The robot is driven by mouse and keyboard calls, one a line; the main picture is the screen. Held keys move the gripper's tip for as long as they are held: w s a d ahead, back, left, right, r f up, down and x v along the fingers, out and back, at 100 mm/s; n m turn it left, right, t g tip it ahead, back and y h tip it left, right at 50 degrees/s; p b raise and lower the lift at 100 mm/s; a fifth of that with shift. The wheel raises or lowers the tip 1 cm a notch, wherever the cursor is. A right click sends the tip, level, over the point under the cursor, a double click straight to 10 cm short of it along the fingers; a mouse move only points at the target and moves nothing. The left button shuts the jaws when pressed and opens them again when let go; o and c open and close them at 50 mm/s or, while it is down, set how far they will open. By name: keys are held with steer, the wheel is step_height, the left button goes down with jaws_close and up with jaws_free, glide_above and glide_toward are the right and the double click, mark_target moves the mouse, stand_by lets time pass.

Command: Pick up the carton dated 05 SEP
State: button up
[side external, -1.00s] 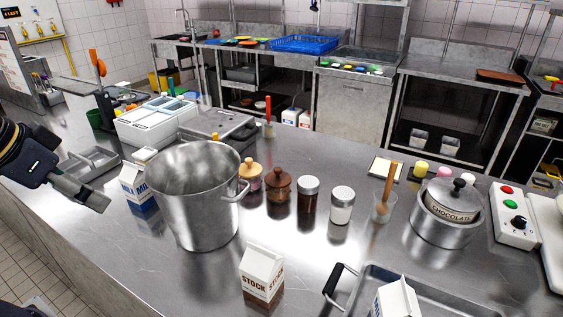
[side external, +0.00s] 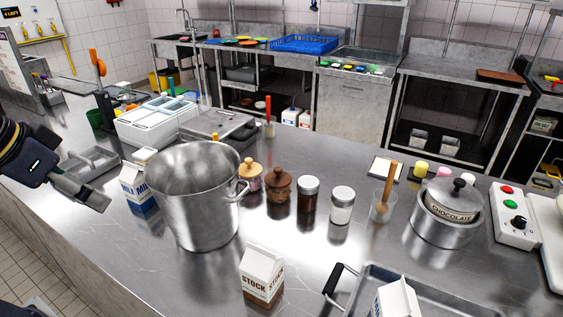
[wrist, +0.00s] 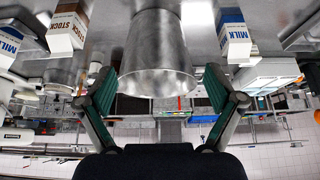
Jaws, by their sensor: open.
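No 05 SEP date is legible on any carton. A blue-and-white milk carton (side external: 131,184) stands left of the big steel pot (side external: 200,200), partly behind it; a milk carton also shows at the right of the wrist view (wrist: 235,38). A brown-and-white stock carton (side external: 262,272) stands in front of the pot and shows at upper left in the wrist view (wrist: 68,27). Another white carton (side external: 396,300) is cut off at the bottom edge. My gripper (side external: 98,202) is open and empty, left of the milk carton and apart from it. Its spread fingers show in the wrist view (wrist: 160,90).
Several jars, including a white-filled one (side external: 342,205), stand right of the pot. A lidded chocolate pot (side external: 446,215) and a button box (side external: 514,215) are further right. A metal tray (side external: 440,295) lies at front right. Bare counter lies between the stock carton and the jars.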

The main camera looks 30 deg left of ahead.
steer(key=w+d+r+n+g, duration=0.3)
steer(key=w+d+r, duration=0.4)
steer(key=w+r, duration=0.2)
steer(key=m+g, duration=0.3)
glide_above(261, 248)
step_height(261, 248, down, 7)
step_height(261, 248, down, 10)
steer(key=shift+a+f, duration=0.1)
steer(key=shift+a, duration=0.05)
steer(key=shift+f, duration=3.2)
